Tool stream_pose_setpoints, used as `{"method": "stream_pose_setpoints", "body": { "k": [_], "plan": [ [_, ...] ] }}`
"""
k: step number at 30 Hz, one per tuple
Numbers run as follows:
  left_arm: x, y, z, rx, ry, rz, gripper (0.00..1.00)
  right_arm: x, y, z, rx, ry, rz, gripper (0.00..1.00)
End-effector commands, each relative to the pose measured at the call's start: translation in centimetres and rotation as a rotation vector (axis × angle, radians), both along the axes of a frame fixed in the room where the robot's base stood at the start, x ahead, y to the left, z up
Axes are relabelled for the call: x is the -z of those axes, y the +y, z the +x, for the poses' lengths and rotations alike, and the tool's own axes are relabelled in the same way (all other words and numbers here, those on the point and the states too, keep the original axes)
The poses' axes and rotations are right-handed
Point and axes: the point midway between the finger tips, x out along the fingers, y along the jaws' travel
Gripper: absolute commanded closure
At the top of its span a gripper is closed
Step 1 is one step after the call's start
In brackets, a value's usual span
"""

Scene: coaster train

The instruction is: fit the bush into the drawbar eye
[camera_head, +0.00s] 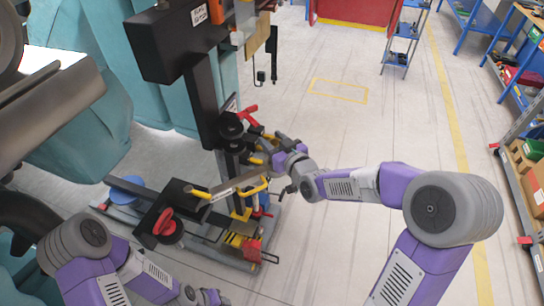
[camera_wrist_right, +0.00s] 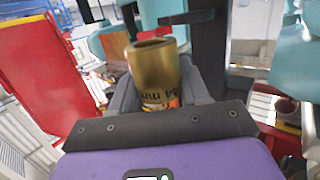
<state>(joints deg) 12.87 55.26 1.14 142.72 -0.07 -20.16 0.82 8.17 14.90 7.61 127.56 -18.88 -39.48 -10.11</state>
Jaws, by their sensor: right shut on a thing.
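The bush is a brass-coloured hollow cylinder (camera_wrist_right: 153,66) in the right wrist view, its open end facing away from my palm. My right gripper (camera_wrist_right: 156,92) is shut on the bush, with grey fingers on both sides and a printed orange and white label between them. In the head view my right gripper (camera_head: 269,148) is beside the black column of the stand, near its dark round parts; the bush is not clear there. I cannot make out the drawbar eye for certain. My left arm shows at the lower left, but its gripper is out of the frame.
Teal train bodywork (camera_head: 75,130) fills the left. Shelves with bins stand at the far right. The floor (camera_head: 350,135) beyond my right arm is clear.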

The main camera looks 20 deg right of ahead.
Motion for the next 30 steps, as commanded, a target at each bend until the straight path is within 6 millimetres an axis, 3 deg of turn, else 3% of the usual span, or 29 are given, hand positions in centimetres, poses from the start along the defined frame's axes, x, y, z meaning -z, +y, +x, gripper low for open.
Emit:
{"method": "stream_pose_setpoints", "body": {
  "k": [3, 8, 15, 27, 28, 30],
  "plan": [
    [0.4, 0.0, 0.0, 0.000, 0.000, 0.000, 0.57, 2.0, 0.0, 0.0, 0.000, 0.000, 0.001, 0.87],
    [0.5, 0.0, 0.0, 0.000, 0.000, 0.000, 0.57, 3.1, 0.0, 0.0, 0.000, -0.001, -0.001, 0.87],
    [1.0, 0.0, 0.0, 0.000, 0.000, 0.000, 0.57, 6.2, 0.0, 0.0, 0.000, 0.000, 0.001, 0.87],
    [1.5, 0.0, 0.0, 0.000, 0.000, 0.000, 0.57, 6.6, 0.0, 0.0, 0.000, -0.004, 0.000, 0.87],
    [1.5, 0.0, 0.0, 0.000, 0.000, 0.000, 0.57, 6.6, 0.0, 0.0, 0.000, -0.003, 0.000, 0.53],
    [1.4, 0.0, 0.0, 0.000, 0.000, 0.000, 0.57, 6.5, 0.0, 0.0, 0.000, -0.003, 0.000, 0.42]
  ]
}}
